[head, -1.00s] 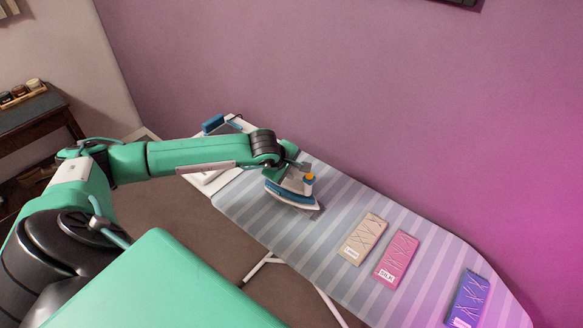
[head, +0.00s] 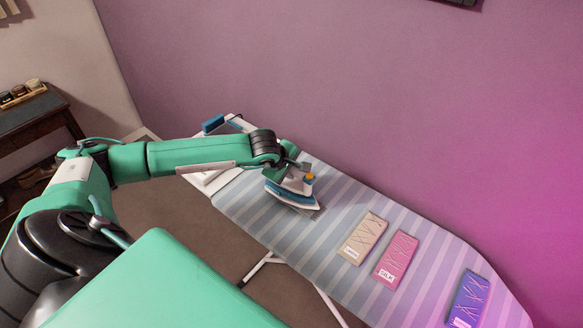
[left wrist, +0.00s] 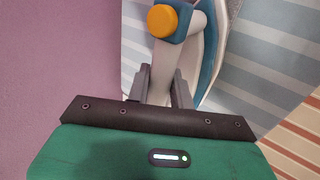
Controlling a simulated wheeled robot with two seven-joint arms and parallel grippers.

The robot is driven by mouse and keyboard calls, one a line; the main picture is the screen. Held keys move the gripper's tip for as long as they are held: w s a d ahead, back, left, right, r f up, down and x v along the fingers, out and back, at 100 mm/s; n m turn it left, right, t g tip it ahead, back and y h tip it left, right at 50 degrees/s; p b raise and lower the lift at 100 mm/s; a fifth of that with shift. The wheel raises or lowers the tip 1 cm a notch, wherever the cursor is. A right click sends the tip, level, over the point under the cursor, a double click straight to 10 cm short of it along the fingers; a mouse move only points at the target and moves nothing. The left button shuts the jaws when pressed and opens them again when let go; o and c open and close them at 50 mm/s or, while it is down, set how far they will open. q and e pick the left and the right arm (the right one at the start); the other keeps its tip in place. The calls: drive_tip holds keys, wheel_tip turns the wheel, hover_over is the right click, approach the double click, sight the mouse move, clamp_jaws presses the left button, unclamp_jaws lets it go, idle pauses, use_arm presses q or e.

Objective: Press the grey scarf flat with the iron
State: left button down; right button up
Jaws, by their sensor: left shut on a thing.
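The iron (head: 292,195), white and blue with an orange knob, is at the left part of the striped ironing board (head: 335,190). I cannot tell whether its sole touches the cover. My left gripper (head: 289,172) is shut on the iron's handle; the left wrist view shows the fingers (left wrist: 160,90) on both sides of the white handle, with the iron (left wrist: 208,50) beyond. Three folded cloths with creases and labels lie to the iron's right: a beige one (head: 364,238), a pink one (head: 398,257) and a blue-violet one (head: 468,299). None looks plainly grey. My right gripper is out of view.
An iron rest (head: 205,180) is at the board's left end, with a blue-topped item (head: 213,124) behind it. The purple wall (head: 330,80) runs along the board's far side. A dark side table (head: 35,122) holding a tray of jars stands at the far left.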

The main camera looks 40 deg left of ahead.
use_arm(q)
drive_tip(key=shift+w+r+p, duration=0.15)
drive_tip(key=shift+r+p, duration=0.25)
drive_tip(key=shift+r, duration=0.8)
drive_tip(key=shift+r+p, duration=1.05)
drive_tip(key=shift+r, duration=2.85)
drive_tip(key=shift+d, duration=0.1)
drive_tip(key=shift+s+d+f+m, duration=0.15)
drive_tip(key=shift+s+d+m, duration=0.05)
drive_tip(key=shift+m, duration=0.1)
drive_tip(key=s+d+m+g+h, duration=0.6)
drive_tip(key=s+d+m, duration=0.7)
drive_tip(key=d+m, duration=0.2)
drive_tip(key=shift+d+f+m+g+b, duration=0.35)
drive_tip(key=shift+d+m+b, duration=0.1)
drive_tip(key=shift+m, duration=0.35)
drive_tip(key=shift+a, duration=0.1)
